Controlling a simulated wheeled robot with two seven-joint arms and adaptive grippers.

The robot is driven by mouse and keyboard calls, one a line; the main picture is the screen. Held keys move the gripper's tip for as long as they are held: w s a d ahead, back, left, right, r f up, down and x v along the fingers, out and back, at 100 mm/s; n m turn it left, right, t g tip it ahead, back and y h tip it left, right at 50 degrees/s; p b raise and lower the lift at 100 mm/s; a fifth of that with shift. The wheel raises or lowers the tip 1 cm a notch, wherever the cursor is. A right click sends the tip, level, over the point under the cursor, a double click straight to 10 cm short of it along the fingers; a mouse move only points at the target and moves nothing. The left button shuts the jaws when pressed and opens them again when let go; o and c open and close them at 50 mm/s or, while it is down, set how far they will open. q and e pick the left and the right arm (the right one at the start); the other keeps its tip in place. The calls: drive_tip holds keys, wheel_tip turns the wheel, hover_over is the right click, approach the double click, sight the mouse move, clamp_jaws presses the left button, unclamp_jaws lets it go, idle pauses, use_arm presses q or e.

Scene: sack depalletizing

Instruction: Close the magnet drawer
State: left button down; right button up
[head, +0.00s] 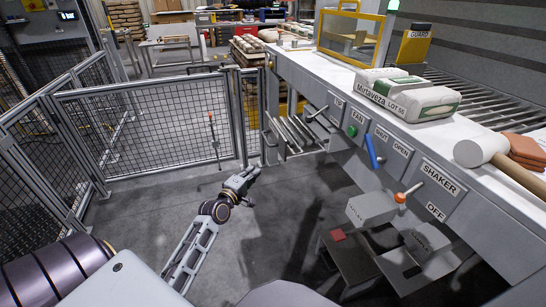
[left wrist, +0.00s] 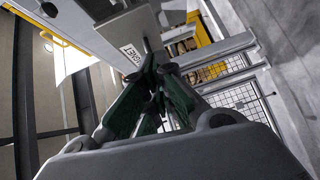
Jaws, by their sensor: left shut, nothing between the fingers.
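The magnet drawer (head: 296,134) sticks out from the left end of the white bench, with its metal bars showing, so it stands open. In the left wrist view a grey plate with a label ending in "NET" (left wrist: 131,54) shows just beyond the fingers. My left gripper (head: 254,170) is in front of and below the drawer in the head view, over the floor. Its green-padded fingers (left wrist: 157,62) are shut and empty in the left wrist view. I cannot tell whether they touch the drawer. My right gripper is not in view.
The bench front carries a fan switch, a blue lever (head: 372,151) and an orange-tipped shaker lever (head: 401,197). A sack (head: 408,96) and a mallet (head: 483,152) lie on the bench. A mesh fence (head: 150,130) stands behind and left. The floor around my left arm is clear.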

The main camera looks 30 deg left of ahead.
use_arm(q)
drive_tip(key=shift+s+a+r+n+t+b, duration=0.1)
drive_tip(key=shift+r+n+t+b, duration=0.1)
drive_tip(key=shift+r, duration=0.65)
drive_tip(key=shift+s+r+n+t+b, duration=0.1)
drive_tip(key=shift+r+n+t+b, duration=0.1)
drive_tip(key=shift+r, duration=0.65)
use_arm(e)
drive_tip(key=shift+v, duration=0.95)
use_arm(q)
drive_tip(key=shift+w, duration=0.2)
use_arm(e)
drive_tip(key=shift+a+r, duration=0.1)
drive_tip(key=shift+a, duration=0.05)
use_arm(q)
drive_tip(key=b, duration=0.2)
approach(279, 143)
drive_tip(key=shift+w+a, duration=0.7)
drive_tip(key=shift+a, duration=0.85)
drive_tip(key=shift+w+d+f+b, duration=0.1)
drive_tip(key=shift+w+d+b, duration=0.65)
drive_tip(key=shift+w+d, duration=0.7)
drive_tip(key=shift+w+a, duration=0.15)
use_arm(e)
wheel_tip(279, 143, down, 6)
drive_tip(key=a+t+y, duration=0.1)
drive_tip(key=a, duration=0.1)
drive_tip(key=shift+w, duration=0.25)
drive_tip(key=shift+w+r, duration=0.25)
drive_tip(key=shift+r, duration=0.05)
